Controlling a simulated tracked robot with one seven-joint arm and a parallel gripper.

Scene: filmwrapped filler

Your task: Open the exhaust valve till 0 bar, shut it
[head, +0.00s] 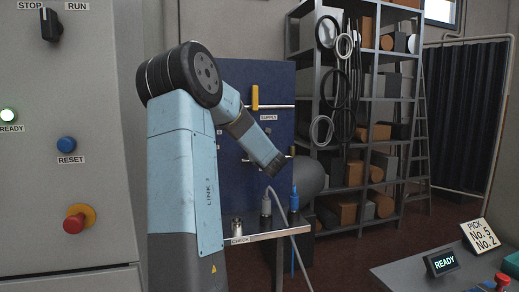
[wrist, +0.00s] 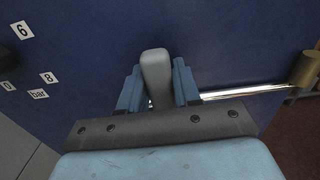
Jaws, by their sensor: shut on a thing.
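In the wrist view, my gripper (wrist: 157,84) is shut on a grey lever (wrist: 155,68), with one blue finger on each side of it. The lever stands across a shiny pipe (wrist: 245,91) on the blue panel. No label on this lever shows. Gauge markings "6", "8" and "bar" (wrist: 39,95) are at the left; no needle is in view, so the pressure cannot be read. In the head view, my gripper (head: 275,163) is at the lower right of the panel (head: 245,178), and the lever is hidden behind it.
A yellow lever (head: 255,97) labelled "SUPPLY" stands upright higher on the panel. A brass fitting (wrist: 306,68) ends the pipe at right. Below is a ledge (head: 270,234) with plugs and a hose. Shelves (head: 365,110) stand behind; a cabinet (head: 65,190) is at left.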

